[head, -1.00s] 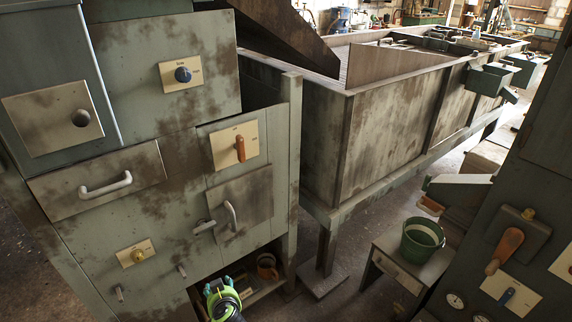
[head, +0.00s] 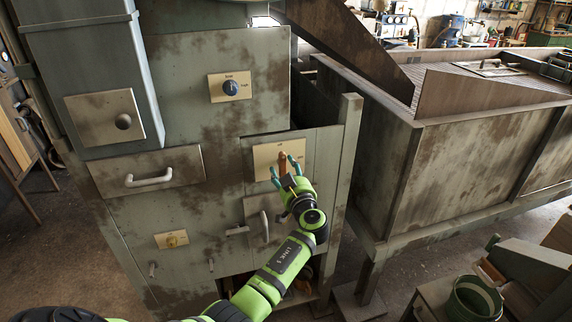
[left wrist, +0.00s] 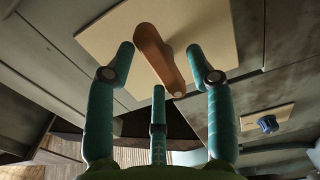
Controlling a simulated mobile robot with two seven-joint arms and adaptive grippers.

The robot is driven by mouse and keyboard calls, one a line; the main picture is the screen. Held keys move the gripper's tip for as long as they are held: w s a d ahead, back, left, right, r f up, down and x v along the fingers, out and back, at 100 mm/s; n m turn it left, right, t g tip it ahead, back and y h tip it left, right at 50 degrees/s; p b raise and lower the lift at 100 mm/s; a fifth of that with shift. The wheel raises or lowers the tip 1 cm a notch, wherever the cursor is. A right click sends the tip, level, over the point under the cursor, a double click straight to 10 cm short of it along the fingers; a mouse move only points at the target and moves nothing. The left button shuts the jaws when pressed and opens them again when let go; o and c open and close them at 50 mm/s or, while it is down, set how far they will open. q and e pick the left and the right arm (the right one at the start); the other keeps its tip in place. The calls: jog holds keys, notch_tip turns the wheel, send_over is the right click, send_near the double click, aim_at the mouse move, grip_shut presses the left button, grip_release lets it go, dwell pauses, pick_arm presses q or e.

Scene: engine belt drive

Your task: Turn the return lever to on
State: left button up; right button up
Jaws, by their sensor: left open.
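The lever (head: 283,160) is an orange-brown handle on a beige plate (head: 265,157), on the front of the grey-green cabinet. Its label is too small to read. In the left wrist view the lever (left wrist: 158,58) fills the upper middle, pointing down and slightly right. My left gripper (head: 284,170) is open just in front of the plate. In the left wrist view its teal fingers (left wrist: 160,65) stand on both sides of the lever, with a third finger below it. I see no clear contact. My right gripper is not in view.
A blue knob (head: 230,88) sits above the lever. A drawer (head: 148,172) is at left. A large rusty tank (head: 465,160) stands right. A green bucket (head: 473,300) is at lower right.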

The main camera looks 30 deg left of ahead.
pick_arm(q)
jog(key=shift+x, duration=0.9)
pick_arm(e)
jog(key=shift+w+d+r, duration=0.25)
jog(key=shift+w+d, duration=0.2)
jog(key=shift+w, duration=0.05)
pick_arm(q)
jog(key=shift+d, duration=0.15)
grip_shut()
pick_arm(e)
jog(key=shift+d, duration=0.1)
pick_arm(q)
jog(key=shift+f, duration=0.1)
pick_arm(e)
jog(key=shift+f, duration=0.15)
